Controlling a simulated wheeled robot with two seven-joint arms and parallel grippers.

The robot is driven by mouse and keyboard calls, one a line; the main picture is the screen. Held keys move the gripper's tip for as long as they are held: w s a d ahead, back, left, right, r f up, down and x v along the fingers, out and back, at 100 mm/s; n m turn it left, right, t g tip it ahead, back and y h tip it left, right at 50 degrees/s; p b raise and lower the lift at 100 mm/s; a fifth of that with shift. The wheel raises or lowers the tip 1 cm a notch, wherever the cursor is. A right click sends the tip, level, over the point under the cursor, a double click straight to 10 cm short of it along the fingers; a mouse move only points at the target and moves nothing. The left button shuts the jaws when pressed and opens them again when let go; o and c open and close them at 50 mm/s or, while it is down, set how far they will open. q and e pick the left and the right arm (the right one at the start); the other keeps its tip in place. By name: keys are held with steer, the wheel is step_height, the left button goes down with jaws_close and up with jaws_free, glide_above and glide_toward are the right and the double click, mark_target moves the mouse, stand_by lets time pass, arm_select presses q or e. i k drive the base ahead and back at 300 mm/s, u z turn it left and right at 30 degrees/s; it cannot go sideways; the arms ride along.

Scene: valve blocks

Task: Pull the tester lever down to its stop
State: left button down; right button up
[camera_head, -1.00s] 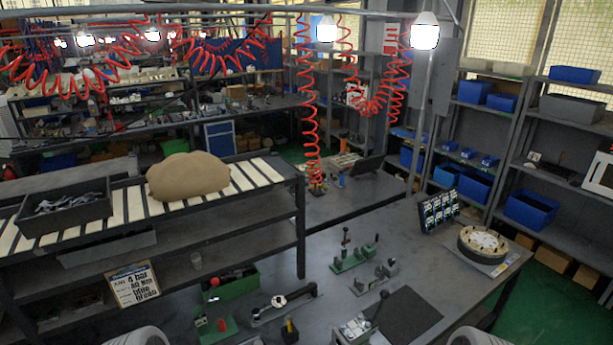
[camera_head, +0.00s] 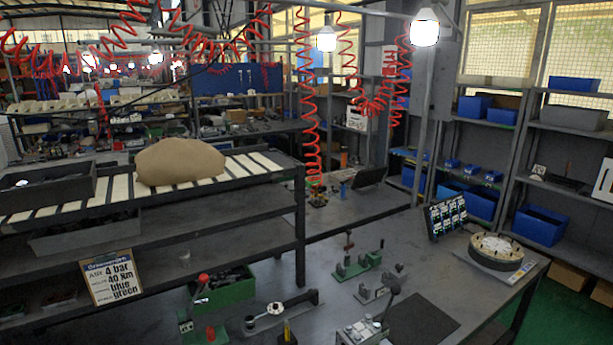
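Two levers could be the tester lever, and I cannot tell which it is. One has a red ball knob (camera_head: 203,278) and rises from a green-based fixture (camera_head: 187,325) at the front left of the workbench; a red cylinder (camera_head: 211,332) stands beside it. The other has a black knob (camera_head: 393,286) and rises tilted from a grey box-like unit (camera_head: 360,331) at the bottom centre-right. Both levers point upward. The lower parts of both fixtures are near or cut by the bottom edge. Neither of my grippers is in view.
A green bin (camera_head: 235,286), a torque-wrench-like tool (camera_head: 275,309), a green clamp fixture (camera_head: 356,262) and a dark mat (camera_head: 422,322) share the bench. A round fixture (camera_head: 497,250) stands at right. A printed sign (camera_head: 112,276) and shelf rack (camera_head: 300,215) are at left.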

mark_target(195, 298)
steer(key=u, duration=1.65)
steer(key=k, duration=0.35)
steer(key=z, duration=0.55)
